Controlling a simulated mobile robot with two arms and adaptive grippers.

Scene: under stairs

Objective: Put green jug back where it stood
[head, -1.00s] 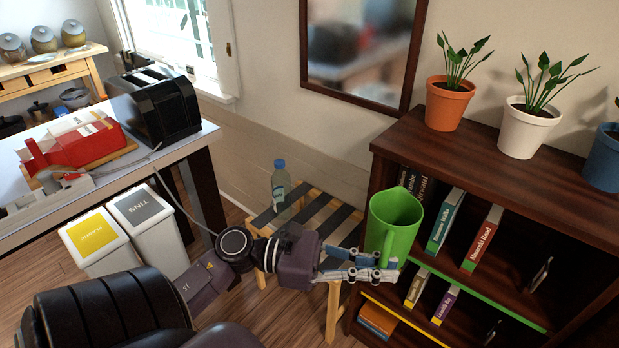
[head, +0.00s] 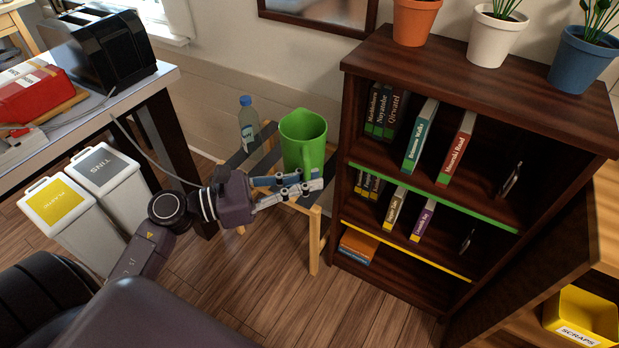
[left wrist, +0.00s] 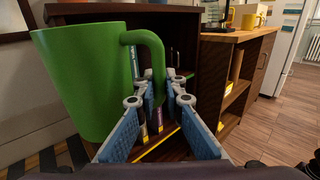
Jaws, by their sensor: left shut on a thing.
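The green jug (head: 303,138) is upright at the slatted wooden stool (head: 315,238), beside the bookcase in the head view. My left gripper (head: 312,182) is shut on the jug's handle. In the left wrist view the jug (left wrist: 82,80) fills the left side, and its handle comes down between the fingers of my left gripper (left wrist: 160,105). I cannot tell whether the jug's base touches the stool's slats. My right gripper is not in view.
A clear bottle (head: 248,125) with a blue cap stands on the stool behind the jug. The dark bookcase (head: 440,85) with books is close on the right. Two white bins (head: 105,178) stand to the left. Wooden floor (head: 240,290) is free in front.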

